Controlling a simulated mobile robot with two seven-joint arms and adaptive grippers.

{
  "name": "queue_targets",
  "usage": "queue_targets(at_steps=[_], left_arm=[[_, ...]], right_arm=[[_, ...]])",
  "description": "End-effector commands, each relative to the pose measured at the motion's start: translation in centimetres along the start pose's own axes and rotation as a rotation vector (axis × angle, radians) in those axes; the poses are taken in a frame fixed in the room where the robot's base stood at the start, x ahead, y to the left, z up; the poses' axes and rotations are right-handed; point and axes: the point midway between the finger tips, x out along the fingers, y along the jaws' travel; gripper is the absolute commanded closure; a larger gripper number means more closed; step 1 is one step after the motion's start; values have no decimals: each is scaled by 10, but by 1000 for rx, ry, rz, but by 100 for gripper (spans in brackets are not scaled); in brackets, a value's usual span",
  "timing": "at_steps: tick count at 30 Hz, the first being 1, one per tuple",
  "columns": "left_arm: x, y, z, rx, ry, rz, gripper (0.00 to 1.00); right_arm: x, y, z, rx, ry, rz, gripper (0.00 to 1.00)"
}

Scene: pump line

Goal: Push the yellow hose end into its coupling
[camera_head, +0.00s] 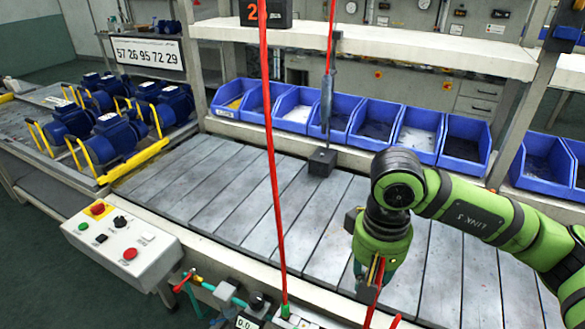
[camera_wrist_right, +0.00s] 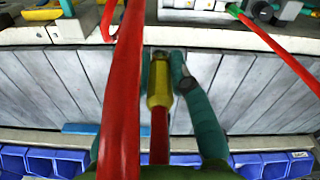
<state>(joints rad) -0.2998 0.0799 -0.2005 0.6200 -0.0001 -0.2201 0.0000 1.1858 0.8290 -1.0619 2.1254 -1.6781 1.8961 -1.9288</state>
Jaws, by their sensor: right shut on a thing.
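In the right wrist view, the teal fingers of my right gripper (camera_wrist_right: 165,62) are closed around the yellow hose end (camera_wrist_right: 159,88). A red hose runs from it toward the bottom of the picture. In the head view, my right gripper (camera_head: 370,278) points down over the front of the slatted table, with red and yellow showing at its fingers. The yellow hose end is apart from the fittings at the table's front edge. I cannot pick out its coupling for certain. My left gripper is not in view.
A red hose (camera_head: 270,150) hangs down to a green fitting (camera_head: 285,311) at the front edge. A control box (camera_head: 122,240) stands at the front left. Blue pumps (camera_head: 112,140) fill the left side, and blue bins (camera_head: 377,122) line the back.

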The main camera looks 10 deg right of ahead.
Motion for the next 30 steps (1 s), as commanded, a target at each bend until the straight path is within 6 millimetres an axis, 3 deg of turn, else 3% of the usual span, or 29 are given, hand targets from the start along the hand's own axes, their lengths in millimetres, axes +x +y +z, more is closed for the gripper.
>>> queue_targets(at_steps=[4, 7, 15, 19, 24, 30], left_arm=[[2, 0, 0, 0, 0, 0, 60], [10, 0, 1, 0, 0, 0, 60], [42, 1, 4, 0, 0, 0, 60], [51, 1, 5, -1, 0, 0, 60], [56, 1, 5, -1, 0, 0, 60], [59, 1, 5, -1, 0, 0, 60]], right_arm=[[5, -2, -1, 1, -1, -2, 100], [24, -8, -8, 2, -3, -7, 100], [119, -38, -33, 3, -5, -14, 100], [154, -49, -40, 2, -2, -9, 100], [175, -55, -43, 0, 1, -2, 100], [184, -56, -43, -1, 0, -1, 100]])
